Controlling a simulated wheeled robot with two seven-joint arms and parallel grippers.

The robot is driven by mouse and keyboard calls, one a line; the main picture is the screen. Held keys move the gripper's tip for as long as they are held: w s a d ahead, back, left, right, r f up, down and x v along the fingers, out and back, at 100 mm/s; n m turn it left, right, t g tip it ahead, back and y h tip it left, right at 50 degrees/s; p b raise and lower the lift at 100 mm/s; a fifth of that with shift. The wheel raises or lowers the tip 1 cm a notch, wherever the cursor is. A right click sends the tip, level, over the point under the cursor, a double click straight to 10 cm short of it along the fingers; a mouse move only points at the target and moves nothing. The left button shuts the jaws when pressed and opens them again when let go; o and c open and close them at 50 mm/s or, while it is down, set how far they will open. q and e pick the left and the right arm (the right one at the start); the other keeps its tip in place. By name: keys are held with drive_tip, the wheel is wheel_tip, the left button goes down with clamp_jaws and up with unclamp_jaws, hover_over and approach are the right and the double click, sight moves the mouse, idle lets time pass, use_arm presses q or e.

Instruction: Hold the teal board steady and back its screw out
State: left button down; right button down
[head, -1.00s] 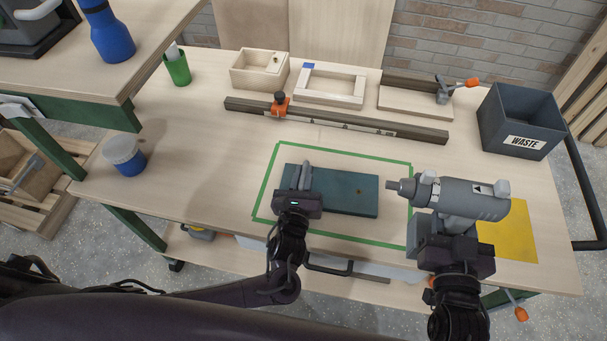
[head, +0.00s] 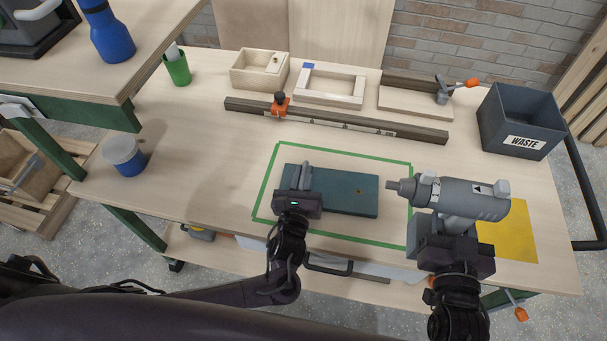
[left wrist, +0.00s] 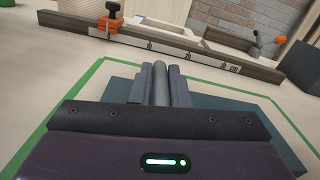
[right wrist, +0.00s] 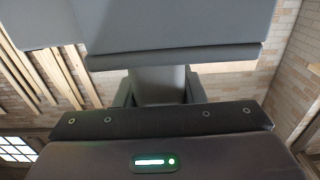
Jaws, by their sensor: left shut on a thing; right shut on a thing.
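The teal board (head: 345,195) lies flat on the workbench inside a green tape outline. A small brownish screw spot (head: 359,191) shows on its right half. My left gripper (head: 302,176) is over the board's left end, shut on a grey rounded post (left wrist: 160,84) that stands between its fingers. Where the post meets the board is hidden. My right gripper (right wrist: 158,88) is shut on the grip of a grey power driver (head: 468,198). The driver lies level, its tip pointing left, to the right of the board and apart from the screw.
A wooden fence (head: 335,122) with an orange clamp crosses the bench behind. Wooden boxes and frames stand behind it. A dark waste bin (head: 520,122) is at the back right, and a yellow mat (head: 515,235) lies beside the driver. The bench left of the tape is mostly clear.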

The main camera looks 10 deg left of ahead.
drive_tip(key=shift+w+r, duration=0.1)
drive_tip(key=shift+r, duration=0.05)
idle(0.3)
drive_tip(key=w+a+n, duration=0.3)
drive_tip(key=w+n, duration=0.4)
drive_tip(key=n, duration=0.2)
drive_tip(key=w+a+r+n, duration=0.1)
drive_tip(key=w+a+n, duration=0.3)
drive_tip(key=w+n, duration=0.3)
drive_tip(key=shift+w+r+n, duration=0.25)
drive_tip(key=shift+w+n, duration=0.1)
drive_tip(key=shift+n, duration=0.65)
drive_tip(key=shift+a, duration=0.1)
drive_tip(key=shift+f, duration=0.1)
drive_tip(key=shift+f, duration=2.7)
drive_tip(key=shift+f, duration=0.3)
drive_tip(key=shift+f, duration=0.35)
